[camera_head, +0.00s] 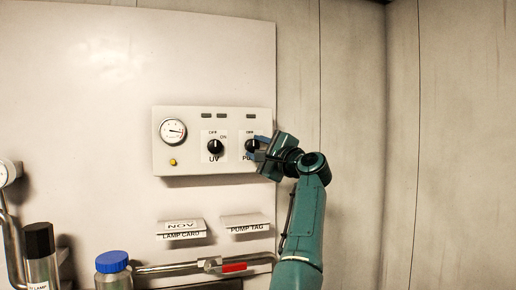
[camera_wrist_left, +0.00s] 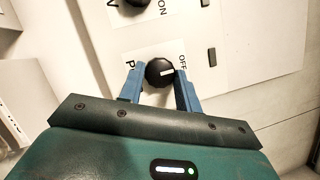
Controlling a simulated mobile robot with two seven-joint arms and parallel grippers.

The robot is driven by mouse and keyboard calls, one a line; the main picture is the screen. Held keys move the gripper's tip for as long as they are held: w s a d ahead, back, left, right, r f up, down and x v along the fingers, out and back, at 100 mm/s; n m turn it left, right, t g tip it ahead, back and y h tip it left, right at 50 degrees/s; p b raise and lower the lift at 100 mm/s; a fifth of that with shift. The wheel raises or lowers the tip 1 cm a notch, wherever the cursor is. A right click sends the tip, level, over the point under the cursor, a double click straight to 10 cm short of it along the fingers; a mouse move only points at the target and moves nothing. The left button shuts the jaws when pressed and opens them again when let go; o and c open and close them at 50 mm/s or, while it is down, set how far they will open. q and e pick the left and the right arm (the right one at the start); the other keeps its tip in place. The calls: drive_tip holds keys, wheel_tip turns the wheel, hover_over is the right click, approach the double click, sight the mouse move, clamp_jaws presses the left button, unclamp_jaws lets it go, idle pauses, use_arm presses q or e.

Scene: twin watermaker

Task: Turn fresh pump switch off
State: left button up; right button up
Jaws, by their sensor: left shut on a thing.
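The pump switch is a round black knob (camera_wrist_left: 157,73) on a white panel, with OFF printed beside it. It also shows in the head view (camera_head: 251,146), partly covered by the gripper, under an OFF label. My left gripper (camera_wrist_left: 160,85) has its two blue fingers on either side of the knob, shut on it. In the wrist view the knob's white mark points right, roughly toward the OFF print. The left gripper (camera_head: 259,149) also shows in the head view at the panel's right end. The pump's lower label is partly hidden by the gripper. My right gripper is not in view.
The UV knob (camera_head: 215,147) sits left on the same panel, near a round gauge (camera_head: 173,131) and a yellow button (camera_head: 172,162). Below are label cards (camera_head: 246,224), a pipe with a red-handled valve (camera_head: 234,267) and a blue-capped bottle (camera_head: 113,262). Bare wall lies right.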

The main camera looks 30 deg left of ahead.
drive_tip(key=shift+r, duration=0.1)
use_arm(q)
drive_tip(key=o, duration=1)
drive_tip(key=shift+c, duration=0.2)
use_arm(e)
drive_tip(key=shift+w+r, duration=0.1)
use_arm(q)
drive_tip(key=shift+s+d+f, duration=0.15)
drive_tip(key=shift+d+f, duration=0.05)
drive_tip(key=shift+d, duration=0.3)
drive_tip(key=b+v, duration=0.3)
drive_tip(key=v, duration=0.9)
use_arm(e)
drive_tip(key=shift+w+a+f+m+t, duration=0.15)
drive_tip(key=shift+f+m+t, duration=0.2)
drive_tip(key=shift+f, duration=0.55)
